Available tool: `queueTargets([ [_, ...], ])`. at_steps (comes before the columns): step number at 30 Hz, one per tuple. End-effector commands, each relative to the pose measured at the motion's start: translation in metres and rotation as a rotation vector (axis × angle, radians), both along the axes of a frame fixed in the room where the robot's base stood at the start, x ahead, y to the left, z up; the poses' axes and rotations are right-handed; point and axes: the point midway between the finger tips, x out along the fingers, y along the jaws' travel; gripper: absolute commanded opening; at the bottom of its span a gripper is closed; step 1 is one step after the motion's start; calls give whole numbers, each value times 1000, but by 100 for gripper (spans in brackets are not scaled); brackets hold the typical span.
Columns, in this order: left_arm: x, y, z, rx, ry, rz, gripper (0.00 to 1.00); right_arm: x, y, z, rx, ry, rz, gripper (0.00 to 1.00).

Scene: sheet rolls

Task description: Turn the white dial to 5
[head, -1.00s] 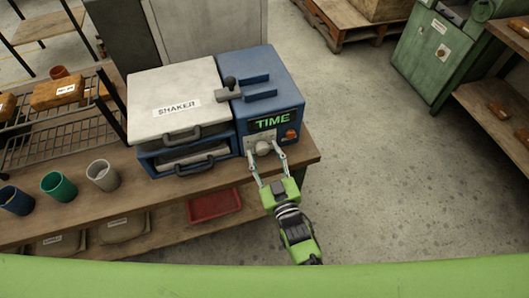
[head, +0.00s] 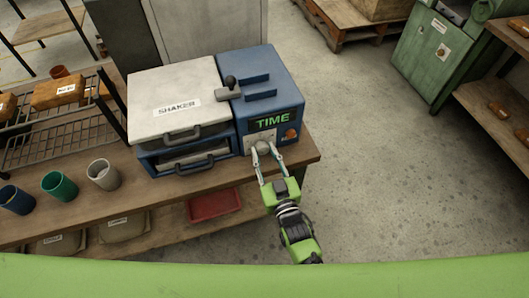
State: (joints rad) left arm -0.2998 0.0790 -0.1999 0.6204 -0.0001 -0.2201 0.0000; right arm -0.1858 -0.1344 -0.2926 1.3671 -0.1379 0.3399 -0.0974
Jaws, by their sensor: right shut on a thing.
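The white dial (head: 263,147) is on the front face of the blue shaker machine (head: 262,78), below a dark display (head: 272,122) with green letters reading TIME. My right gripper (head: 266,152) reaches up from below, with one finger on each side of the dial, shut on it. The dial looks small here and its numbers cannot be read; the fingers cover part of it. An orange knob (head: 291,133) is right of the dial. My left gripper is not in view.
The machine stands on a wooden bench (head: 225,172). Its white lid (head: 178,98) is labelled SHAKER. Blue, green and white cups (head: 102,174) and a wire rack (head: 60,135) are at left. A red tray (head: 214,206) lies on the lower shelf.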

Motion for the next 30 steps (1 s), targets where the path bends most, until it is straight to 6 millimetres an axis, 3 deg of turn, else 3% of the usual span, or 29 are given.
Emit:
queueTargets([
  [18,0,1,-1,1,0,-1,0,-1,0,-1,531,174,1,7],
  [30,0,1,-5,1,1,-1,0,0,0,-1,778,255,0,7],
])
